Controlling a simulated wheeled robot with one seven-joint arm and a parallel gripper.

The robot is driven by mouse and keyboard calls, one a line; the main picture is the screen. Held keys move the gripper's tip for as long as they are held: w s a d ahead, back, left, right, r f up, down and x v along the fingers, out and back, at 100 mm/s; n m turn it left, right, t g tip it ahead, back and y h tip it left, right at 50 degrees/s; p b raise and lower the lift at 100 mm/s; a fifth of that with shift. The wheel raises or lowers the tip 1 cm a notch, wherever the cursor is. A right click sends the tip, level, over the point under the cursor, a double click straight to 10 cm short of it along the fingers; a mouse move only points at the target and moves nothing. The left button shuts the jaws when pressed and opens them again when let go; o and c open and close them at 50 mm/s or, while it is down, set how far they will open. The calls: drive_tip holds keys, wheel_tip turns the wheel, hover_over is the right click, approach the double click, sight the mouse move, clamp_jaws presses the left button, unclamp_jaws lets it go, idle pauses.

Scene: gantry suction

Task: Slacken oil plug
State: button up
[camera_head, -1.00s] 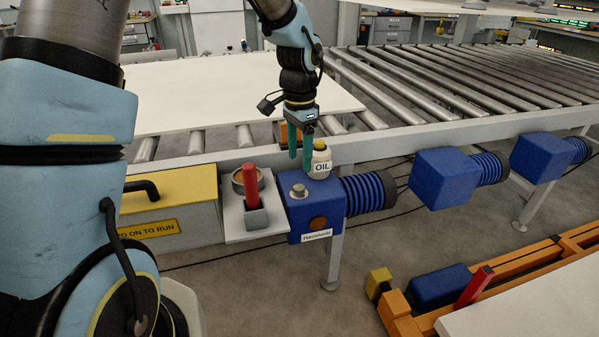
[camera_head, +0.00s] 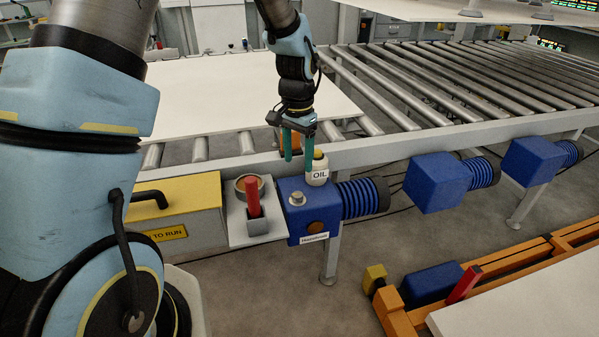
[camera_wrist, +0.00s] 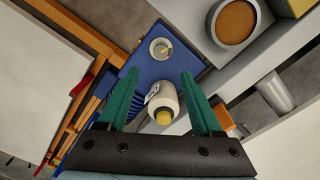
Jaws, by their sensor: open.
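The blue gearbox (camera_head: 293,222) has a pale round plug (camera_head: 297,198) on its top face, which I take to be the oil plug. The plug also shows in the wrist view (camera_wrist: 161,48), beyond the fingertips. My gripper (camera_head: 299,162) hangs above the gearbox, pointing down, with its two green fingers open and nothing between their tips. In the wrist view the open fingers (camera_wrist: 159,75) stand either side of the line to the plug. A white oil bottle (camera_head: 317,177) with a yellow cap stands close behind the plug; it also shows in the wrist view (camera_wrist: 164,102).
A yellow-topped box (camera_head: 190,200) stands farther left. The conveyor's side rail (camera_head: 375,150) runs behind. A ribbed blue motor (camera_head: 358,198) adjoins the gearbox.

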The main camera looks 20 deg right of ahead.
sight(298, 194)
drive_tip(key=shift+n, duration=0.3)
wheel_tip(298, 194, down, 11)
drive_tip(key=p, duration=0.2)
drive_tip(key=shift+p, duration=0.3)
drive_tip(key=shift+r, duration=0.1)
clamp_jaws()
